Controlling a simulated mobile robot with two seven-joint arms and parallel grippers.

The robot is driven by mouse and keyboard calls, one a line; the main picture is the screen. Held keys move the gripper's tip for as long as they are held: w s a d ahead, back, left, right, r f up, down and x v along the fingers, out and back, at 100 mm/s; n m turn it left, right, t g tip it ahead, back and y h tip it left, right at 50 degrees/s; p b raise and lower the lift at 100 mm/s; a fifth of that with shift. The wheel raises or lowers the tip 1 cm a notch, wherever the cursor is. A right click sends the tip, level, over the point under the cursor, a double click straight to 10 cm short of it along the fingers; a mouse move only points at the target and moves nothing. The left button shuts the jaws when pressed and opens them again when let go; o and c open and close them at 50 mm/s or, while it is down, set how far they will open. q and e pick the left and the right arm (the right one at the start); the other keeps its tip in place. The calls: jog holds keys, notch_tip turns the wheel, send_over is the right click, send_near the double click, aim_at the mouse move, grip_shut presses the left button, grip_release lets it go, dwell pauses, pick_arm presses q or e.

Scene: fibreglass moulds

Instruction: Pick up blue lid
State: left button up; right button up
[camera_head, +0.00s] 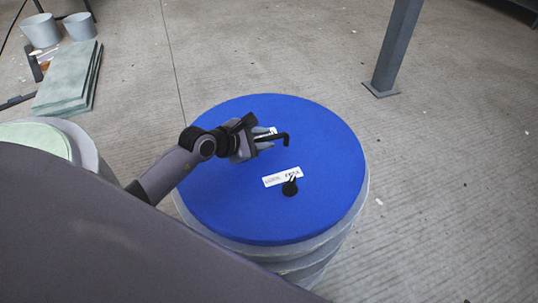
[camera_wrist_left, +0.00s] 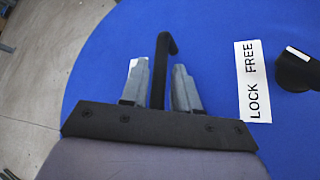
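The blue lid (camera_head: 240,205) is a wide round disc lying flat on top of a grey round stack. It fills much of the left wrist view (camera_wrist_left: 215,40). A black bent handle (camera_head: 283,137) stands on the lid. My left gripper (camera_head: 266,138) is over the lid at this handle. In the left wrist view its two grey fingers (camera_wrist_left: 160,78) are apart, with the black handle (camera_wrist_left: 166,45) between them and gaps showing on both sides. A white label reading "LOCK FREE" (camera_wrist_left: 252,82) and a black knob (camera_wrist_left: 293,70) are beside it. My right gripper is not in view.
The grey round stack (camera_head: 300,262) stands on a concrete floor. A grey post (camera_head: 395,50) rises behind it to the right. Another round container with a pale green top (camera_head: 35,140) is at left. Flat slabs (camera_head: 68,78) and grey buckets (camera_head: 42,30) lie farther back. Floor at right is clear.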

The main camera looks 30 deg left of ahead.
pick_arm(q)
jog(key=shift+b+x, duration=0.65)
jog(key=shift+x, duration=0.65)
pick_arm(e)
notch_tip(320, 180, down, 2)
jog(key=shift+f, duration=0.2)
pick_arm(q)
grip_shut()
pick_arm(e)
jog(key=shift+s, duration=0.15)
pick_arm(q)
jog(key=shift+r, duration=0.15)
